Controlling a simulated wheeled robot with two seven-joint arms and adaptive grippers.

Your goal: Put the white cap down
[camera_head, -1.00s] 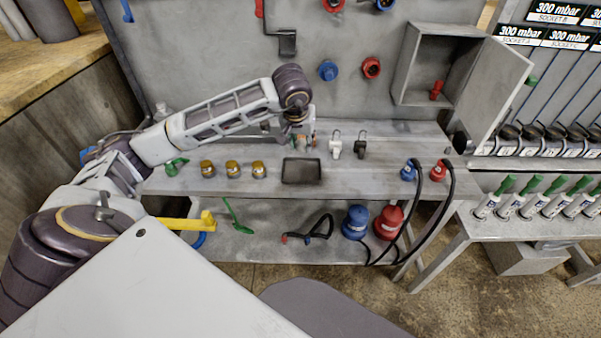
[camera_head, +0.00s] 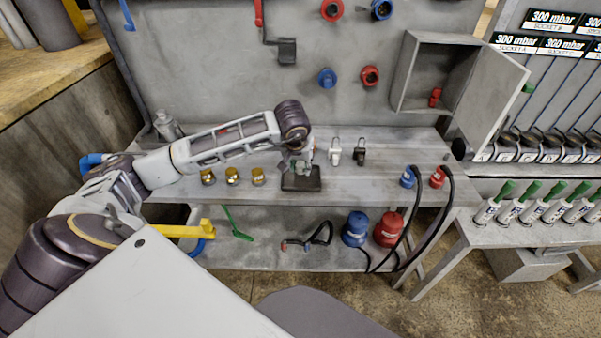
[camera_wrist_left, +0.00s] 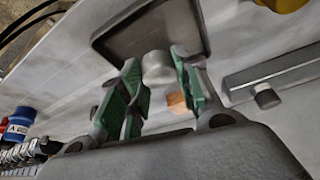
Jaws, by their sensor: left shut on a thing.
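My left gripper (camera_head: 297,168) is over the back part of a small dark tray (camera_head: 302,184) on the workbench. In the left wrist view the green-padded fingers of my left gripper (camera_wrist_left: 157,82) are closed around the white cap (camera_wrist_left: 157,68), which looks pale grey and round. The tray (camera_wrist_left: 108,46) lies just beyond the cap there. I cannot tell whether the cap touches the tray. The cap is too small to make out in the head view. My right gripper is not in view.
Several brass caps (camera_head: 232,176) stand left of the tray. A white padlock-like piece (camera_head: 335,152) and a black one (camera_head: 359,152) stand to its right. Blue (camera_head: 408,177) and red (camera_head: 437,177) connectors are farther right. The bench between them and the tray is clear.

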